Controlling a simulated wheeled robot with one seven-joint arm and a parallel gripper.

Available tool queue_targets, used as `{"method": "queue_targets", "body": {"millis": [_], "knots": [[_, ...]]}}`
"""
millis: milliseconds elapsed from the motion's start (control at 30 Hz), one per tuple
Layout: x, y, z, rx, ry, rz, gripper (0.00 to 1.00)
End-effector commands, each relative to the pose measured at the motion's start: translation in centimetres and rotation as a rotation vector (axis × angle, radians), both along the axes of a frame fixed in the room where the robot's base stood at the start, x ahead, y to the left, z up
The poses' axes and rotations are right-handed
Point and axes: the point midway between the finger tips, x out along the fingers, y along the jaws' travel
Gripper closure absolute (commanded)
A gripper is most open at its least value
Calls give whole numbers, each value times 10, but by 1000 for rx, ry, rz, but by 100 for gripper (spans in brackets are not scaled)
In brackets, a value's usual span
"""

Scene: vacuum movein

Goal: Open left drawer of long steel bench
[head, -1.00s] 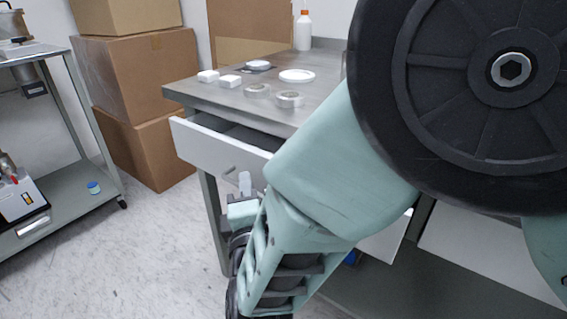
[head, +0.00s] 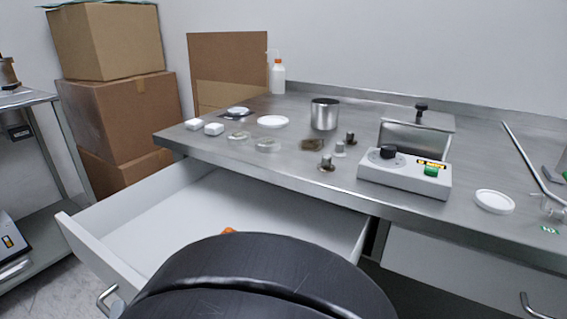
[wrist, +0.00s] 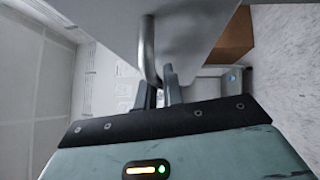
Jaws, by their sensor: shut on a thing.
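The left drawer (head: 70,235) of the long steel bench (head: 340,178) is pulled well out in the head view, and its white interior shows. A small orange thing lies inside it, partly hidden by my arm. The drawer's curved metal handle (head: 107,294) shows at the bottom left. In the wrist view, my gripper (wrist: 161,82) is shut on the lower end of the handle (wrist: 148,45), against the drawer front (wrist: 185,25). My gripper is out of sight in the head view.
Brown boxes (head: 115,105) stand behind the bench's left end, and a steel cart (head: 40,165) is at far left. Dishes, a metal cup (head: 324,114) and a control box (head: 404,174) rest on the bench. The right drawer (head: 465,270) is shut.

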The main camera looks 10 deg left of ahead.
Motion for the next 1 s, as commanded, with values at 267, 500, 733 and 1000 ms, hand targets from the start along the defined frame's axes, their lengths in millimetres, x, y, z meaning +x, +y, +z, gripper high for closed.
{"method": "queue_targets", "body": {"millis": [267,500,733,1000], "knots": [[-26,10,-1,-2,2,1,100],[-29,12,-1,-2,1,0,100],[-29,12,-1,-2,1,0,100],[-29,12,-1,0,1,0,69]]}}
